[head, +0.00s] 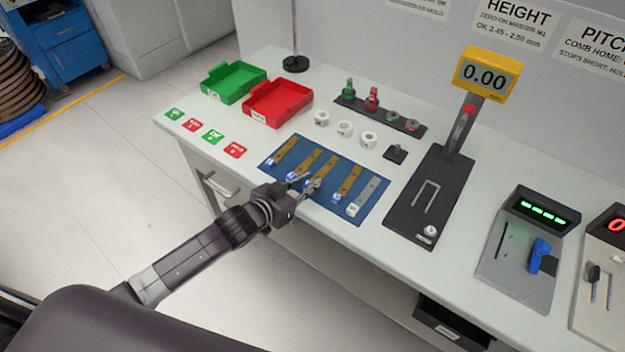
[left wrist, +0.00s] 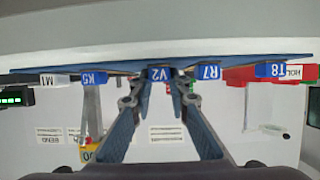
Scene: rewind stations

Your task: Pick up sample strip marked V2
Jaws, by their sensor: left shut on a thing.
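The sample strip marked V2 (head: 327,166) is the middle brown strip on the blue mat (head: 345,217). Its blue V2 tag (left wrist: 160,74) shows upside down at the centre of the left wrist view, between the fingers. My left gripper (head: 312,184) is at the tag end of this strip, near the front of the mat, and is shut on it. The fingers (left wrist: 160,95) partly hide the tag in the head view. The strip still looks level with its neighbours. My right gripper is not in view.
Strips T8 (left wrist: 272,70), R7 (left wrist: 208,72), K5 (left wrist: 94,78) and M1 (left wrist: 54,80) lie close on both sides. Behind the mat are white rings (head: 345,129), a red tray (head: 277,103) and a green tray (head: 234,82). A height gauge (head: 425,195) stands to the right.

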